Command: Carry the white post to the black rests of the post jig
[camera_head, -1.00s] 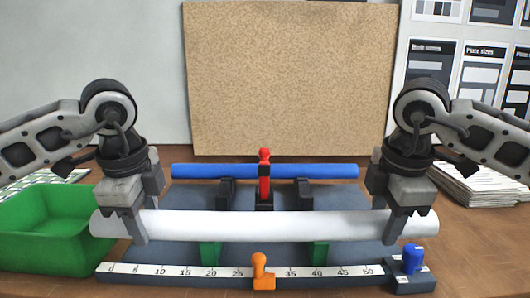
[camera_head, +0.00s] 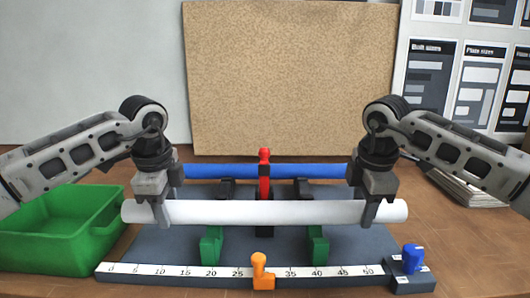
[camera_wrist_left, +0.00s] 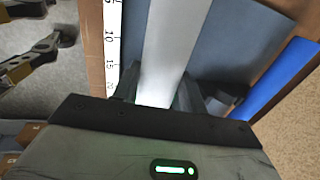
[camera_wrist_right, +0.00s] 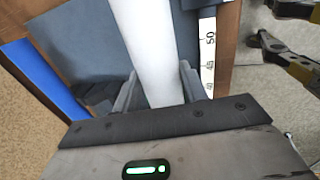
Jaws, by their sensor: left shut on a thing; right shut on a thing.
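The white post (camera_head: 262,212) lies level across the head view, held near both ends. My left gripper (camera_head: 160,212) is shut on its left part, and my right gripper (camera_head: 371,212) is shut on its right part. The post also shows between the fingers in the left wrist view (camera_wrist_left: 168,45) and the right wrist view (camera_wrist_right: 145,45). The post jig (camera_head: 160,248) is a dark blue-grey base below it. Black rests (camera_head: 302,188) stand behind the post, partly hidden by it, and a blue post (camera_head: 320,171) lies at the back there. Green rests (camera_head: 211,246) stand in front.
A red clamp (camera_head: 264,160) stands mid-jig. A white ruler (camera_head: 180,271) runs along the front with an orange stop (camera_head: 261,272) and a blue knob (camera_head: 413,258). A green bin (camera_head: 50,235) is at left, papers (camera_head: 465,190) at right, and a cork board (camera_head: 290,80) behind.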

